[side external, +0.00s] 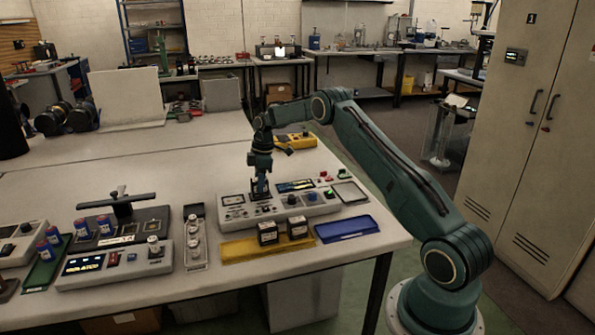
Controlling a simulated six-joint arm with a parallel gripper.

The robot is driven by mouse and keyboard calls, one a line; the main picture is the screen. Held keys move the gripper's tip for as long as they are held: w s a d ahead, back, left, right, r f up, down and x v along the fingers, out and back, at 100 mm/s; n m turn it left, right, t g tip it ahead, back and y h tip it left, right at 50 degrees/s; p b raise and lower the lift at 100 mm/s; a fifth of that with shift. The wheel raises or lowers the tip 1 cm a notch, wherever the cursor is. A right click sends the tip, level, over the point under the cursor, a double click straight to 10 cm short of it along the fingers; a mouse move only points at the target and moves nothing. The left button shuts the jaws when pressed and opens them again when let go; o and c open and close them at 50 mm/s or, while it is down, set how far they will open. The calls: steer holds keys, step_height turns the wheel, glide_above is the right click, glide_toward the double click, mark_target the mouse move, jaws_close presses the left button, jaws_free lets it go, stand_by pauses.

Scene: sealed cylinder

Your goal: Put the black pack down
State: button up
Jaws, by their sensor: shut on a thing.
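My gripper (262,186) points straight down over the grey console (235,211) and is shut on a black pack (257,195). The pack is small, dark and partly hidden by the fingers. It is at or just above the console's top, and I cannot tell whether it touches. Two more black packs, a left one (267,234) and a right one (297,228), stand upright on the yellow tray (236,249) in front of the console.
A blue tray (346,229) lies right of the yellow one, near the table's edge. To the left are a narrow unit with several knobs (196,238), a console with a lit display (84,264) and blue cylinders (53,235). A yellow device (296,141) sits behind. The table's back left is mostly clear.

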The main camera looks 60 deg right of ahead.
steer(key=shift+f, duration=0.2)
steer(key=o, duration=1.1)
steer(key=shift+f, duration=0.1)
steer(key=r, duration=0.4)
steer(key=s+d+r, duration=0.1)
steer(key=r, duration=0.7)
steer(key=shift+s+d+r, duration=0.15)
steer(key=shift+r, duration=0.15)
